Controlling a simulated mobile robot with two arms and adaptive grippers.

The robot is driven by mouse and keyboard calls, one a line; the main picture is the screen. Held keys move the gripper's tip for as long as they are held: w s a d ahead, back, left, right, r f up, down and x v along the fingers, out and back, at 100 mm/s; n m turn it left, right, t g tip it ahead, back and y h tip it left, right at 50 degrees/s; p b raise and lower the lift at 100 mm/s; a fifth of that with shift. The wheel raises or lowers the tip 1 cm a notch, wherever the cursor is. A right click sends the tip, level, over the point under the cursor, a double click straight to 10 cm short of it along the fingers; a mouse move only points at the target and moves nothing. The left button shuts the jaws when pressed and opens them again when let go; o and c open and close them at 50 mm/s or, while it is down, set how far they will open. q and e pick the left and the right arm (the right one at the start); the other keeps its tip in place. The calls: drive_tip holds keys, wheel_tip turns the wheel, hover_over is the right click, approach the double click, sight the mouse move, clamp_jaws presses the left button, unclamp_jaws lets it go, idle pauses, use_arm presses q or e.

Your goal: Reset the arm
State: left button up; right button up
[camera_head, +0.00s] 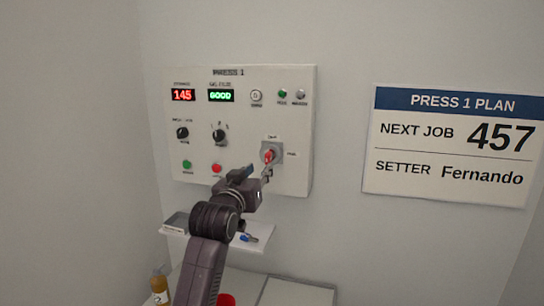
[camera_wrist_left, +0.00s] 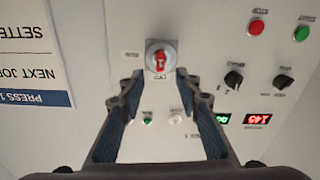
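The PRESS 1 control panel (camera_head: 240,110) is on the wall in the head view. At its lower right is a red rotary switch (camera_head: 268,156) on a grey plate. My left gripper (camera_head: 262,174) is in front of the panel, just below this switch in the picture. In the left wrist view, which shows the panel upside down, the red switch (camera_wrist_left: 161,60) lies just beyond the open fingertips (camera_wrist_left: 158,88). Nothing is held between the fingers. I cannot tell whether a fingertip touches the panel. My right gripper is not in view.
A red display (camera_head: 183,95) reads 145 and a green one (camera_head: 221,95) reads GOOD. Dark knobs and buttons sit left of the switch. A plan sign (camera_head: 450,146) hangs to the right. A small shelf (camera_head: 262,231) with a blue item (camera_head: 249,238) is below.

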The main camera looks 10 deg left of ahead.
use_arm(q)
drive_tip(key=s+f+m+g, duration=0.1)
drive_tip(key=s+f+g, duration=0.1)
drive_tip(key=s+f, duration=0.65)
drive_tip(key=s+f+g, duration=0.3)
drive_tip(key=s+f, duration=0.3)
drive_tip(key=f, duration=0.6)
drive_tip(key=s+f+m+g, duration=0.1)
drive_tip(key=s+f+g, duration=0.1)
drive_tip(key=s+f, duration=0.7)
drive_tip(key=s+d+f+g, duration=0.1)
drive_tip(key=s+f+g, duration=0.3)
drive_tip(key=s, duration=0.5)
drive_tip(key=s+f+m+g, duration=0.1)
drive_tip(key=s+f, duration=0.5)
drive_tip(key=s, duration=0.2)
drive_tip(key=s+d+f+g, duration=0.1)
drive_tip(key=s+f+g, duration=0.3)
drive_tip(key=s, duration=0.5)
wheel_tip(320, 180, down, 31)
drive_tip(key=s+b, duration=0.2)
drive_tip(key=b, duration=0.2)
drive_tip(key=s+a+f+g+b, duration=0.1)
drive_tip(key=s+a+f+b, duration=0.2)
drive_tip(key=s+f, duration=1.3)
wheel_tip(320, 180, down, 3)
drive_tip(key=shift+s+a+f, duration=0.1)
drive_tip(key=shift+s+a, duration=0.1)
drive_tip(key=shift+s, duration=0.15)
